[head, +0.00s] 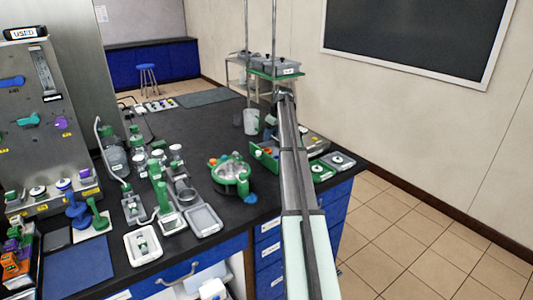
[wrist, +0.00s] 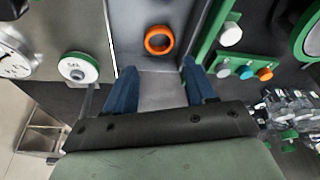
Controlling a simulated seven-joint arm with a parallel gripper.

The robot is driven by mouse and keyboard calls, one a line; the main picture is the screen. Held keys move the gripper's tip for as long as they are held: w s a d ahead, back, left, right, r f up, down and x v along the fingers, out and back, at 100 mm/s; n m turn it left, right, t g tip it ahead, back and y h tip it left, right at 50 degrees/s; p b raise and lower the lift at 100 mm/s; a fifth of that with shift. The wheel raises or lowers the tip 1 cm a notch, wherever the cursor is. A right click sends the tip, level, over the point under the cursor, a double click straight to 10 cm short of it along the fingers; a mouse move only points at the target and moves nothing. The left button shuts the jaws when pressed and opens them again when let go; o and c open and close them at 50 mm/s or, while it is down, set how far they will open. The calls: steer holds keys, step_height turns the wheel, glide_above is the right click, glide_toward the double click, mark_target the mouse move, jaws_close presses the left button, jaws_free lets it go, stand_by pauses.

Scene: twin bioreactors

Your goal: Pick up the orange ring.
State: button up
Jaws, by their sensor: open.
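The orange ring (wrist: 159,40) shows in the wrist view at the upper middle, on a grey surface, with its dark hole visible. My gripper (wrist: 158,67) is open, with its two blue fingers spread apart. The ring lies beyond the fingertips, roughly centred on the gap between them. Nothing is between the fingers, and they appear apart from the ring. In the head view my arm reaches over the right side of the dark bench, and I cannot make out the ring or the fingers clearly.
In the wrist view a green rack (wrist: 240,70) with small coloured caps stands right of the ring, and a white round piece with a green rim (wrist: 78,68) lies left. In the head view, glassware and trays (head: 205,220) crowd the bench front. The bench middle (head: 195,125) is clearer.

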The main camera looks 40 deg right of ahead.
steer(key=shift+s+x, duration=0.1)
steer(key=shift+x, duration=1.9)
steer(key=shift+s+x, duration=0.15)
steer(key=shift+x, duration=1.85)
steer(key=shift+d+f, duration=0.1)
steer(key=c, duration=0.7)
